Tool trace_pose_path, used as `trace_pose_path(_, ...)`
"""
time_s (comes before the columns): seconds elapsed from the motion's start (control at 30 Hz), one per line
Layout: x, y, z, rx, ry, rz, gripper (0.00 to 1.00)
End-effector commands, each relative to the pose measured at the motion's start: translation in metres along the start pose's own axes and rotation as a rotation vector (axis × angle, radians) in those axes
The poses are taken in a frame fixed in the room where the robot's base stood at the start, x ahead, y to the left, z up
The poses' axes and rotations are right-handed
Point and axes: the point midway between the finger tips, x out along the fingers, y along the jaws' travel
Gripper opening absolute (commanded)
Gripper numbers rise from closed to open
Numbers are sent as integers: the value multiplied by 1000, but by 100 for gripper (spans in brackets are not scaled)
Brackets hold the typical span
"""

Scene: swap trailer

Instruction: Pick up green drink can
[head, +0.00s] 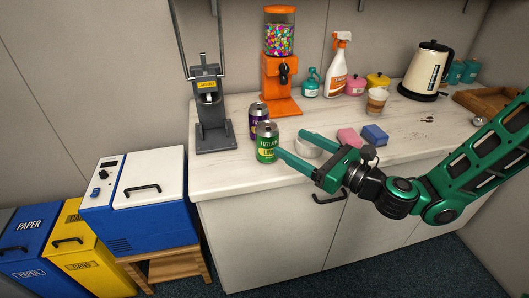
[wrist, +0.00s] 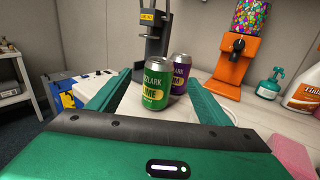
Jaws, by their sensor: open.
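A grey can crusher (head: 211,115) stands left of the cans, an orange gumball machine (head: 279,70) behind. A blue cooler (head: 150,215) and bins stand left of the counter.

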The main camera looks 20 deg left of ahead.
Motion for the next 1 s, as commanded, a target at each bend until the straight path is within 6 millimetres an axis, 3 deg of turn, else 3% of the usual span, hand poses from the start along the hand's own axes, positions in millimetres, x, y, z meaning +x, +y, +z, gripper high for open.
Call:
trace_pose_path(0.1,17,1,0,-6,0,4,72)
trace_pose_path(0.37,33,2,0,-5,-1,4,72)
trace_pose_path(0.7,74,2,-3,-7,-1,4,72)
trace_pose_path(1.0,79,2,-3,-6,0,2,72)
